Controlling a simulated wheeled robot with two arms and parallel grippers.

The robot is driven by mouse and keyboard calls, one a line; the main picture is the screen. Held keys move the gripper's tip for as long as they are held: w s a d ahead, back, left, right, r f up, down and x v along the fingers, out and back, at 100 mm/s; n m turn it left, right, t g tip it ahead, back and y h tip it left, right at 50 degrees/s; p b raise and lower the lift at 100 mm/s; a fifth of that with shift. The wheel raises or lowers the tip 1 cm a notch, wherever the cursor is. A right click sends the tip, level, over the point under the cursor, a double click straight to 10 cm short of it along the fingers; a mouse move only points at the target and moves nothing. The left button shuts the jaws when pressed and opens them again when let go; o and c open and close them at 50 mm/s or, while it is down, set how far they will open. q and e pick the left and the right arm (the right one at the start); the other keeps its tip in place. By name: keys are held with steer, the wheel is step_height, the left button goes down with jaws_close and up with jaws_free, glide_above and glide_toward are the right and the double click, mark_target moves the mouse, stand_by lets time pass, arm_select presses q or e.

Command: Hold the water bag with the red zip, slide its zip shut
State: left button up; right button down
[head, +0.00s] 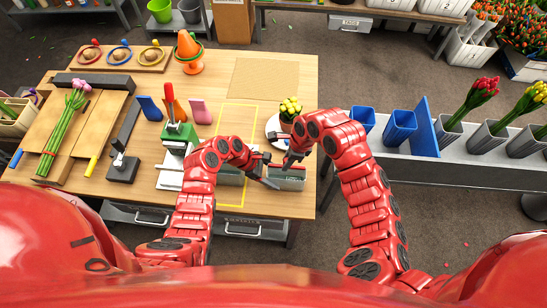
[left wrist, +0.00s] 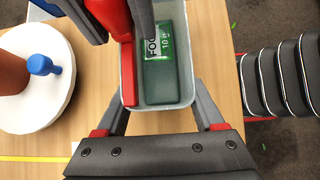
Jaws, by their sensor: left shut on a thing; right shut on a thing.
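The water bag shows in the left wrist view as a pale grey, open-topped shape (left wrist: 187,99) with a green panel reading "10 g". A red strip, apparently its red zip (left wrist: 130,92), runs along its left side. In the head view the bag (head: 290,173) is small near the table's front edge. My left gripper (left wrist: 160,98) is shut on the bag, its fingers at either side. My right gripper (head: 287,163) comes in from the other side and is shut at the red zip. Its fingertips and exact hold are partly hidden.
A white round stand (left wrist: 62,88) with a pot is close beside the bag. The table's front edge is near. A grey trough with blue buckets (head: 400,125) stands to the right. The brown mat (head: 264,78) is clear.

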mark_target(296, 167)
steer(key=shift+d, duration=2.15)
steer(key=c, duration=0.6)
jaws_free()
steer(key=shift+c, duration=0.2)
steer(key=shift+r, duration=0.1)
steer(key=a+v, duration=0.1)
steer(key=v, duration=0.5)
steer(key=shift+a+r, duration=0.25)
steer(key=shift+r, duration=0.25)
